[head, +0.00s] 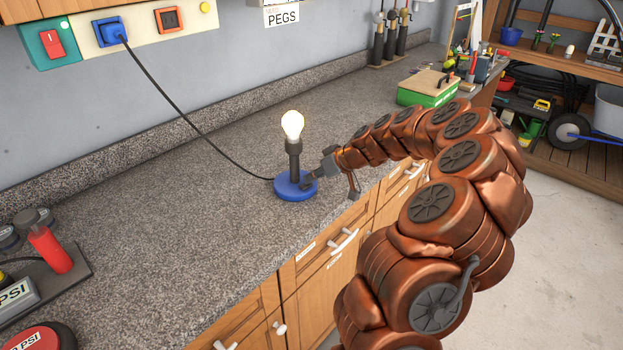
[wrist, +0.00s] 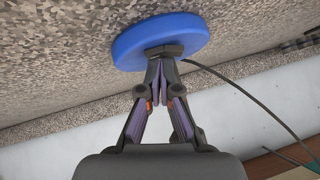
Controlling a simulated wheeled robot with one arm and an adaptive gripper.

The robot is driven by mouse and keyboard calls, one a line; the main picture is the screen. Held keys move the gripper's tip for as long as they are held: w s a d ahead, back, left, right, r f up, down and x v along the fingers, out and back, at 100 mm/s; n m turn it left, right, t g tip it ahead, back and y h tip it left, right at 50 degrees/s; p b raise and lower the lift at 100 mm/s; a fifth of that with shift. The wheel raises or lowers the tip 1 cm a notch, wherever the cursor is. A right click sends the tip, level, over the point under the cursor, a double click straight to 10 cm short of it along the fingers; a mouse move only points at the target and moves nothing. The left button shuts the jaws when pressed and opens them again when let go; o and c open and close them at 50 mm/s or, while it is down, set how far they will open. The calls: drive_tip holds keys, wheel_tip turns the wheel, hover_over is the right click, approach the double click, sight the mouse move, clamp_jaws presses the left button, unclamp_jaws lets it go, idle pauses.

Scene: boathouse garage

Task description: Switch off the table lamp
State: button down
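The table lamp stands upright on the granite counter, with a round blue base (head: 290,188), a dark stem (head: 294,158) and a bulb (head: 292,125) that glows. My gripper (head: 308,182) reaches in from the right, low beside the stem and over the right side of the base. In the wrist view, my gripper's fingers (wrist: 162,62) come together at their tips, close to the blue base (wrist: 195,36) and a small dark part on it. Contact cannot be told. I see nothing clearly held. The lamp's switch cannot be made out.
A black cable (head: 205,137) runs from the lamp to a blue plug (head: 109,32) on the wall panel. A red rocker switch (head: 52,43) sits left of it. A red cylinder (head: 50,249) stands at front left and a green box (head: 428,88) farther back. The counter around the lamp is clear.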

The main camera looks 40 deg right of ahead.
drive_tip(key=shift+d+r, duration=0.1)
drive_tip(key=shift+r, duration=0.3)
drive_tip(key=shift+w+d+r+b, duration=0.1)
drive_tip(key=shift+d+r+b, duration=0.15)
drive_tip(key=shift+r, duration=0.35)
drive_tip(key=shift+w+d+r+b, duration=0.1)
drive_tip(key=shift+d+r+b, duration=0.15)
drive_tip(key=shift+r, duration=0.35)
drive_tip(key=b+v, duration=0.2)
drive_tip(key=v, duration=0.8)
drive_tip(key=shift+d+b, duration=0.2)
drive_tip(key=shift+b, duration=0.1)
drive_tip(key=shift+d+r, duration=0.1)
